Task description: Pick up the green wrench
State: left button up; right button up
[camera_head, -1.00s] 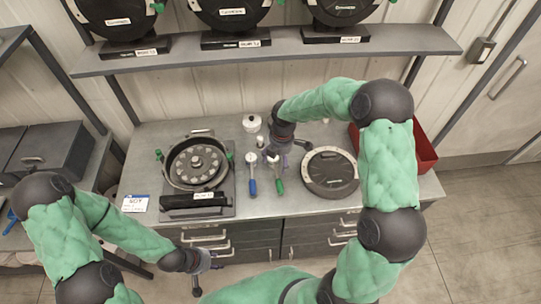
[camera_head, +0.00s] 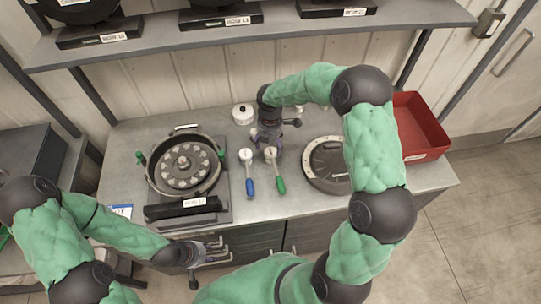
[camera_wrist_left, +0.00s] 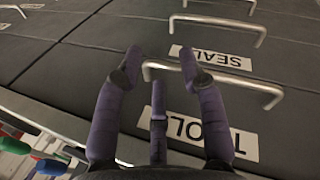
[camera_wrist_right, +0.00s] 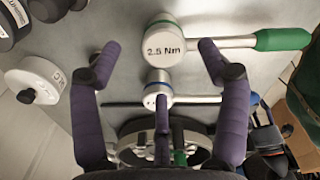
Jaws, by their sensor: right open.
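The green wrench (camera_head: 280,184) lies on the bench with its round head toward the back. In the right wrist view its green handle (camera_wrist_right: 282,39) points right and its white head reads 2.5 Nm. My right gripper (camera_head: 270,143) is over the bench just behind the wrench heads. In its wrist view the fingers (camera_wrist_right: 160,55) are spread, with the green wrench's head showing between the tips and nothing held. My left gripper (camera_head: 194,272) is in front of the drawers. Its fingers (camera_wrist_left: 160,58) are apart and empty in the left wrist view.
A blue-handled wrench (camera_head: 250,187) lies just left of the green one. A round seed meter (camera_head: 184,163) stands further left, and a dark disc (camera_head: 324,163) lies to the right. Drawer handles (camera_wrist_left: 215,82) project near my left gripper.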

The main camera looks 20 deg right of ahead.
aim_at(271, 151)
jog(key=shift+w+f, duration=0.1)
jog(key=shift+f, duration=0.85)
jog(key=f, duration=0.4)
jog(key=shift+s+d+f, duration=0.1)
jog(key=shift+s+f, duration=0.1)
jog(key=shift+s, duration=0.1)
jog(key=shift+c, duration=0.4)
jog(key=c, duration=1.4)
jog(key=shift+r, duration=0.1)
grip_shut()
jog(key=shift+r, duration=0.1)
